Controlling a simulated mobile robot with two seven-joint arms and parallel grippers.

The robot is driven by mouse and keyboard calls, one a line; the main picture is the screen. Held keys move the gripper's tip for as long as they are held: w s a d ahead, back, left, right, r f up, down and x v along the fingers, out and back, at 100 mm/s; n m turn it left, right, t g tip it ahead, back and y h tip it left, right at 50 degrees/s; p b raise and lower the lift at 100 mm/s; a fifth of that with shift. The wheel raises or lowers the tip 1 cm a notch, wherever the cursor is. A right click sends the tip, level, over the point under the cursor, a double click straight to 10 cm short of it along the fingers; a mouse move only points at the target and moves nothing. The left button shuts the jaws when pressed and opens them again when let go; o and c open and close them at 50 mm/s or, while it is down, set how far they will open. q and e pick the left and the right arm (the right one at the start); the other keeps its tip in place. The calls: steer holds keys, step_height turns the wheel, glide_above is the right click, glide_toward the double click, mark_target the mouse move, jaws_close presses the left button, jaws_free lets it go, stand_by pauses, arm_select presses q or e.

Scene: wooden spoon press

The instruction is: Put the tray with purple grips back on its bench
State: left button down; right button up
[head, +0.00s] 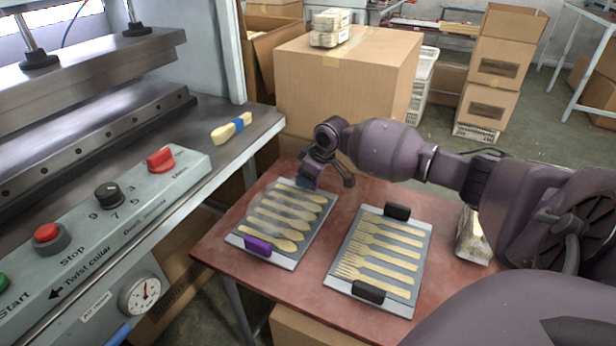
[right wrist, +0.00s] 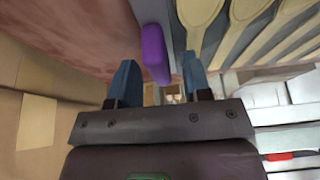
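The tray with purple grips (head: 283,260) lies flat on a reddish bench (head: 225,258) and holds several wooden spoons (head: 285,215). Its near purple grip (head: 258,246) is in plain view; the far grip is largely hidden by my right gripper in the head view. My right gripper (head: 318,178) is at the tray's far edge, pointing down. In the right wrist view its two blue fingers (right wrist: 160,82) are apart, with the far purple grip (right wrist: 155,53) showing between them, not clasped. My left gripper is in neither view.
A second tray (head: 416,300) with black grips and wooden forks lies to the right on the same bench. A banded bundle (head: 473,236) stands at the bench's right. A press with a control panel (head: 130,195) and a brush (head: 231,128) are left. Cardboard boxes (head: 345,85) stand behind.

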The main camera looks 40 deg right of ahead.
steer(key=shift+r, duration=0.1)
steer(key=p+v, duration=0.3)
steer(key=v, duration=0.9)
stand_by(0.4)
